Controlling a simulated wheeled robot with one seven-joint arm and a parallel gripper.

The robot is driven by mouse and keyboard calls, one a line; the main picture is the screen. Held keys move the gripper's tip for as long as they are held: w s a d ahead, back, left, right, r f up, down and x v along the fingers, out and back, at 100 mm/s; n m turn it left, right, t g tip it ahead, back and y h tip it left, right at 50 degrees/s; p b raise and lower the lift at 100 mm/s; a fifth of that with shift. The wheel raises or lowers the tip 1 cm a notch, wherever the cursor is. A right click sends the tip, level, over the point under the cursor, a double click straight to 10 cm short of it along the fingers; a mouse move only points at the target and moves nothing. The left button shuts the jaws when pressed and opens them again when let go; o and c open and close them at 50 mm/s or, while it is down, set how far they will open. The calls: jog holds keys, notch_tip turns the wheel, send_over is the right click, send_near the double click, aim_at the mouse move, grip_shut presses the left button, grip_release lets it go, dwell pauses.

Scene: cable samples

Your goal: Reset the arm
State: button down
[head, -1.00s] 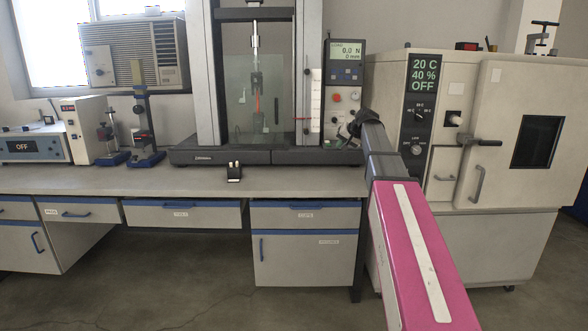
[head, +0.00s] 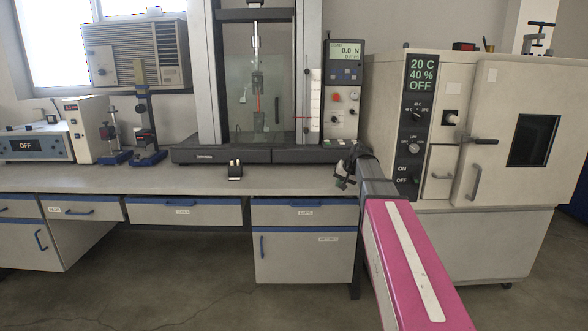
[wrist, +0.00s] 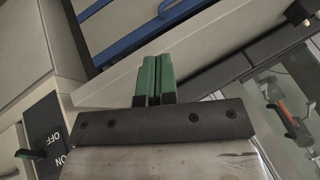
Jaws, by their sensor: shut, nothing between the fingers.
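My gripper (wrist: 153,80) shows in the wrist view with its two green fingers closed together and nothing between them. In the head view my gripper (head: 342,182) is small at the end of my pink and grey arm. It is over the right end of the bench, in front of the testing machine's control panel and left of the climate chamber. My arm reaches up from the lower right of the head view.
The testing machine (head: 220,155) stands on the bench (head: 130,181) with a red sample in its grips. The climate chamber (head: 490,185) stands close at right, reading 20 C, 40 %, OFF. A small black holder (head: 235,171) sits near the bench front.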

jog(key=s+f+n+g+h, duration=0.1)
jog(key=s+f+g+h, duration=0.3)
jog(key=s+f, duration=2.4)
jog(key=shift+s+n+g, duration=0.3)
jog(key=shift+s+g, duration=0.5)
jog(key=shift+d, duration=0.1)
